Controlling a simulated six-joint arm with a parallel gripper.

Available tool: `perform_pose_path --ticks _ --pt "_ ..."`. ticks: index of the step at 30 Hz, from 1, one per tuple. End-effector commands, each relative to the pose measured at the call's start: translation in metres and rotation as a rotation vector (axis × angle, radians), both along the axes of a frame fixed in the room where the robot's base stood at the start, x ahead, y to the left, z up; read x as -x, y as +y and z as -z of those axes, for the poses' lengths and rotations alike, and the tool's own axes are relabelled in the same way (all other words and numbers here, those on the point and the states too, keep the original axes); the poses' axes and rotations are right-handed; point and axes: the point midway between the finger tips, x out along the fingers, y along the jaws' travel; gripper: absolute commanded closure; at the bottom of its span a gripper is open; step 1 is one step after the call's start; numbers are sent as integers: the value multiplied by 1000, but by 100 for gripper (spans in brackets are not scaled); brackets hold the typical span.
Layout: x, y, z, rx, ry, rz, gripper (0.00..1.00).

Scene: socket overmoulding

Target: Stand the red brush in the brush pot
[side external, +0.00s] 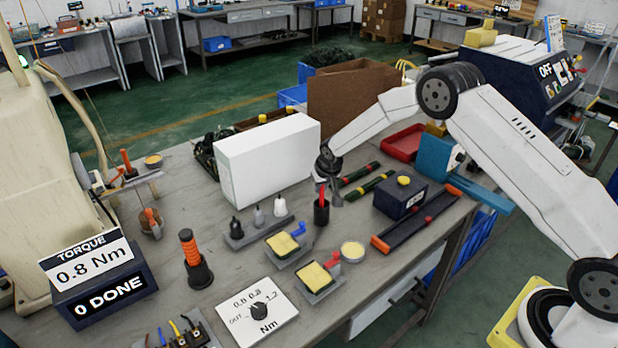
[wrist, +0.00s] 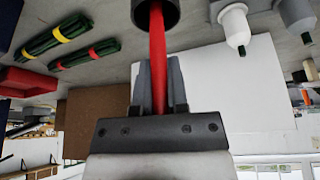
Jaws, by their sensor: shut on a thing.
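The red brush (side external: 322,191) is upright at the dark brush pot (side external: 321,213), its lower end reaching into the pot's mouth. In the wrist view the red shaft (wrist: 158,50) runs from between my fingers to the round dark pot (wrist: 142,14) at the top edge. My gripper (side external: 334,190) is just above and beside the pot, shut on the brush. In the wrist view my gripper (wrist: 160,75) has its grey fingers on either side of the shaft. How deep the brush sits in the pot is hidden.
A big white box (side external: 268,160) stands behind and left of the pot. A rack of small bottles (side external: 258,225) is to the left. Green rolls (side external: 368,184) and a dark box with a yellow knob (side external: 399,199) lie to the right. A round tin (side external: 352,252) is in front.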

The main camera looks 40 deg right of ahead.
Motion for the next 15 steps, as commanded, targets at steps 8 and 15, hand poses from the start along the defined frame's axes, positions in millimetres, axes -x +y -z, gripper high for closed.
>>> perform_pose_path --ticks 8,15 --pt "0 0 3 0 0 0 100" --pt "0 0 2 0 0 0 47"
